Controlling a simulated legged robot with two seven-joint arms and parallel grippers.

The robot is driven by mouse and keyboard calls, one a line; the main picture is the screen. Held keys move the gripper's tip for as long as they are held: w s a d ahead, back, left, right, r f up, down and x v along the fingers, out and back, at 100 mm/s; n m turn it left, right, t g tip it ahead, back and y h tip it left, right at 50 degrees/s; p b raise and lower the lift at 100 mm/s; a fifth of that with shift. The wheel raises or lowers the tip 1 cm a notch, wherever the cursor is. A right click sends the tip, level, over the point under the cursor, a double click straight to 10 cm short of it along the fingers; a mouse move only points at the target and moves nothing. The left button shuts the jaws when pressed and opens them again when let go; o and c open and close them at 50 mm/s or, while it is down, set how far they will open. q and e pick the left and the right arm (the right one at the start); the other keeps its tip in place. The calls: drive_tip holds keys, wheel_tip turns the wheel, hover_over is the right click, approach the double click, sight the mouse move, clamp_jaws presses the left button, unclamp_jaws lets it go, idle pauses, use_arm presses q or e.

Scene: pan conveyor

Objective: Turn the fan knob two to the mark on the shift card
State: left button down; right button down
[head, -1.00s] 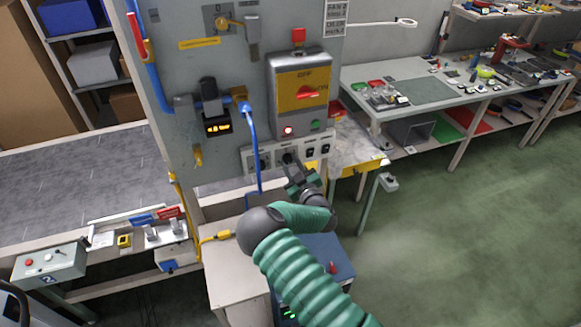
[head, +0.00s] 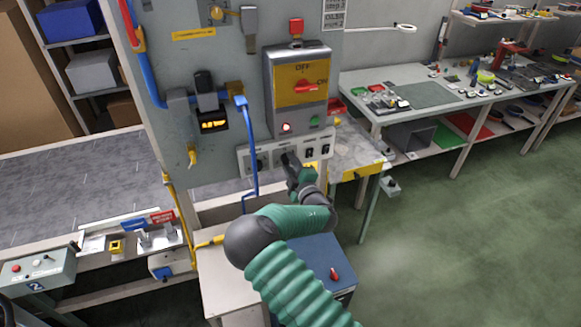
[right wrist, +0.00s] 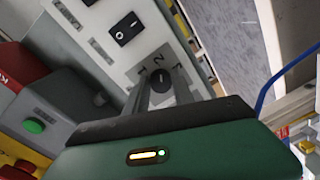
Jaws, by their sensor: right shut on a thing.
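A pale control strip (head: 250,157) with knobs and black rocker switches runs along the lower edge of the grey panel. My right gripper (head: 288,162) is at the strip's middle, shut on a dark round knob that it largely hides in the head view. In the right wrist view the knob (right wrist: 161,78) sits between the two fingertips (right wrist: 157,92), with printed numbers, including a 2, beside it. Another dark knob (head: 262,161) is to its left. A white printed sheet (head: 333,16) hangs at the panel's top right; I cannot tell whether it is the shift card. My left gripper is out of view.
Above the strip is a grey box with a red switch (head: 306,87) and a green button (head: 315,120). A blue cable (head: 250,145) hangs left of my right gripper. Black rocker switches (right wrist: 125,29) sit close by on the strip. Open floor lies to the right.

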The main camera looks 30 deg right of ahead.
drive_tip(key=shift+a+f+n, duration=0.2)
drive_tip(key=shift+a+n, duration=0.05)
drive_tip(key=shift+n, duration=0.15)
drive_tip(key=c, duration=1.2)
unclamp_jaws()
drive_tip(key=shift+c, duration=0.2)
drive_tip(key=shift+o, duration=0.8)
drive_tip(key=shift+a+r, duration=0.1)
drive_tip(key=shift+r, duration=0.1)
drive_tip(key=f+b+v, duration=0.1)
drive_tip(key=b+v, duration=0.2)
drive_tip(key=v, duration=1.4)
drive_tip(key=shift+r, duration=0.4)
drive_tip(key=shift+w, duration=0.1)
drive_tip(key=shift+f, duration=0.1)
